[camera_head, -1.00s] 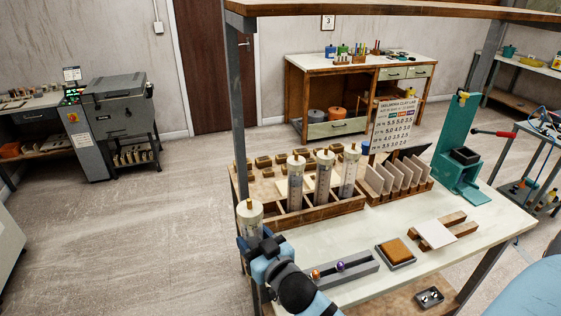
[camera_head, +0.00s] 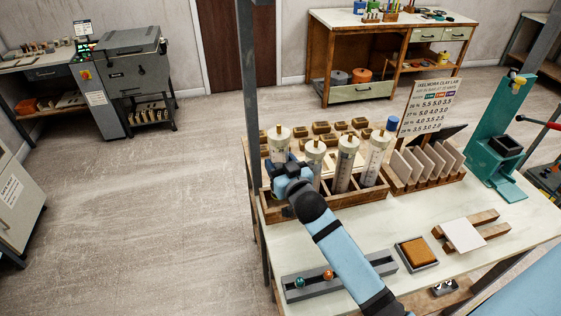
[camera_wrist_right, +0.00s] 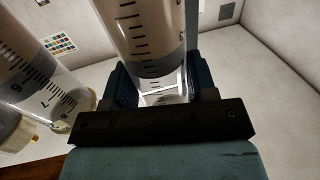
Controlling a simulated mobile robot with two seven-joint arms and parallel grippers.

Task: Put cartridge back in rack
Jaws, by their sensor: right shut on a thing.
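My right gripper (camera_head: 284,170) is shut on a clear cartridge with a cream cap (camera_head: 279,133), held upright at the left end of the wooden rack (camera_head: 318,206). My left gripper is out of view.
A slotted wooden holder with beige tiles (camera_head: 425,165) adjoins the rack on the right. Small wooden blocks (camera_head: 322,128) lie behind it. A grey rail with coloured balls (camera_head: 350,275), an orange sponge tray (camera_head: 417,254) and a teal press (camera_head: 500,135) are on the bench. A shelf post (camera_head: 252,130) stands close left.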

